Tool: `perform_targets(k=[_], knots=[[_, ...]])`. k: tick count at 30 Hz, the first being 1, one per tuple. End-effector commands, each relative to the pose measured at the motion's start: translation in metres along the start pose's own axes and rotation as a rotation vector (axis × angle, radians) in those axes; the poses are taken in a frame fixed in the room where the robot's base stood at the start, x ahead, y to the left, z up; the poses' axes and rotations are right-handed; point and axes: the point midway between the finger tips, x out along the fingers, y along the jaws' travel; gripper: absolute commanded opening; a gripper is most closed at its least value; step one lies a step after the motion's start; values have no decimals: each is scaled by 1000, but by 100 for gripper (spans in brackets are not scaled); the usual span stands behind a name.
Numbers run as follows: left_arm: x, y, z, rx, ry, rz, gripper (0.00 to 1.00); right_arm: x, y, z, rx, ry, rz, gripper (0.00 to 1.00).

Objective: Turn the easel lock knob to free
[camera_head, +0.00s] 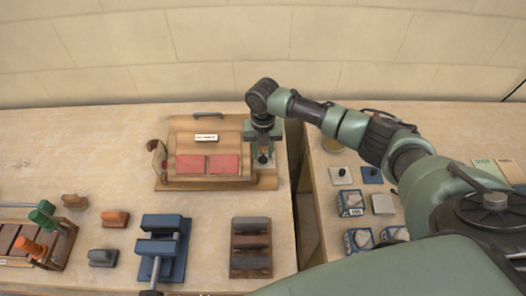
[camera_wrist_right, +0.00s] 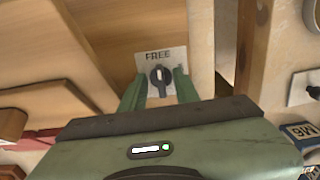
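The wooden easel (camera_head: 210,123) stands on the table by the back wall, with two red pads on its front. Its lock knob (camera_wrist_right: 160,76) shows in the right wrist view, dark with a pale pointer mark, on a light plate (camera_wrist_right: 176,55) lettered FREE. The pale mark lies roughly upright in the picture, toward the word FREE. My right gripper (camera_wrist_right: 159,81) points at the knob, one green finger on each side, with slight gaps visible. In the head view my right gripper (camera_head: 263,157) is at the easel's right side and hides the knob. My left gripper is out of view.
A blue vise (camera_head: 163,240), a wooden rack of grey blocks (camera_head: 251,248) and loose handled blocks (camera_head: 115,218) stand in front and left. A gap (camera_head: 301,195) separates this table from the right one, which holds several small boxes (camera_head: 352,203).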

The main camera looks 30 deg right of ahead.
Motion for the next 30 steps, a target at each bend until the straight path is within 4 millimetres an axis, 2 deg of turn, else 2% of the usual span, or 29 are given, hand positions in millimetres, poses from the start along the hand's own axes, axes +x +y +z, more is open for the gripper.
perform_targets(k=[4,7,15,21,30], knots=[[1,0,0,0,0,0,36,0,0,0,1,0,0,31],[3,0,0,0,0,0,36,-8,0,0,0,-2,1,31],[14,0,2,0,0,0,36,-53,0,1,-1,-4,1,31],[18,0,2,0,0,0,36,-75,0,0,1,-2,1,31],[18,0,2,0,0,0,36,-78,0,0,0,0,-1,31]])
